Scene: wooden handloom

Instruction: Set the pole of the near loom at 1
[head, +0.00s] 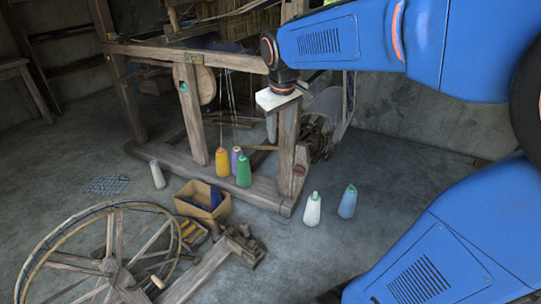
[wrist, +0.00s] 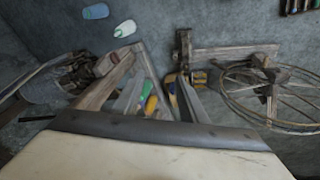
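The near wooden loom (head: 160,52) stands in the middle of the head view, with upright posts on a low base frame. I cannot tell which part is its pole, and no figure 1 is readable. A small teal mark (head: 183,87) sits on the left front post (head: 191,118). My gripper (head: 277,99) is a pale shape at the top of the right front post (head: 288,150); I cannot tell whether it touches. In the wrist view, a broad cream surface with a dark edge fills the bottom.
Yellow (head: 222,161), purple and green (head: 244,172) cones stand by the loom base. White (head: 312,209) and blue (head: 348,201) cones stand on the floor at right. A cardboard box (head: 203,200) and a spinning wheel (head: 108,265) lie in front. Floor at far left is mostly clear.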

